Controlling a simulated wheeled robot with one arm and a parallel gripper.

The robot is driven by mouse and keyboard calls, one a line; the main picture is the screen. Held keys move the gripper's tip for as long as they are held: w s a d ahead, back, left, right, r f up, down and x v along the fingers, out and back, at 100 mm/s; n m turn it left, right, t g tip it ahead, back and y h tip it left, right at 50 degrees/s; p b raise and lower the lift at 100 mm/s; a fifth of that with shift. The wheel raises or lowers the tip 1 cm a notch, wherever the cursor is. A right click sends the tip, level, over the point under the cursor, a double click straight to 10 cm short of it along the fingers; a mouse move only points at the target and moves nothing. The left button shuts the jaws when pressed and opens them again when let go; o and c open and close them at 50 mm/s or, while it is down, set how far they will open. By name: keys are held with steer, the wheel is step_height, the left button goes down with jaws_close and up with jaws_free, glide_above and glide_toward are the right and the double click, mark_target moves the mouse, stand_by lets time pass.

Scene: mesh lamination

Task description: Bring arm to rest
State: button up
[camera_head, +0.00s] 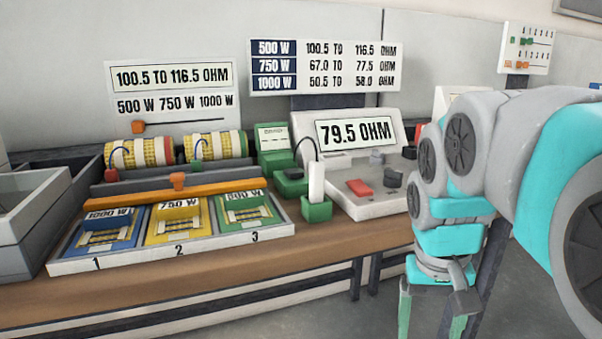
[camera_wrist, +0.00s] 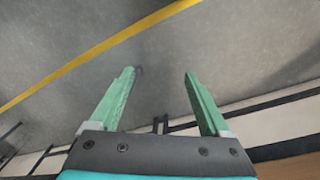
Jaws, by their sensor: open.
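My arm reaches in from the right edge of the head view, its links bent and its end pointing down. My gripper (camera_head: 432,311) hangs in front of the bench's front edge, at the lower right, apart from everything on the bench. Its green fingers also show in the wrist view (camera_wrist: 160,78), spread wide with nothing between them.
The bench (camera_head: 200,285) carries a tray (camera_head: 165,257) with blue, yellow and green compartments, wound coils (camera_head: 140,153), and a meter (camera_head: 355,131) reading 79.5 OHM. Grey bins (camera_head: 35,215) stand at the left. The floor in front of the bench is clear.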

steer(key=s+a+f+n+g+y, duration=0.1)
steer(key=s+a+f, duration=0.3)
steer(key=s+f, duration=0.9)
steer(key=s+n+g, duration=0.1)
steer(key=s, duration=0.1)
steer(key=shift+s+f, duration=0.35)
steer(key=shift+f, duration=0.05)
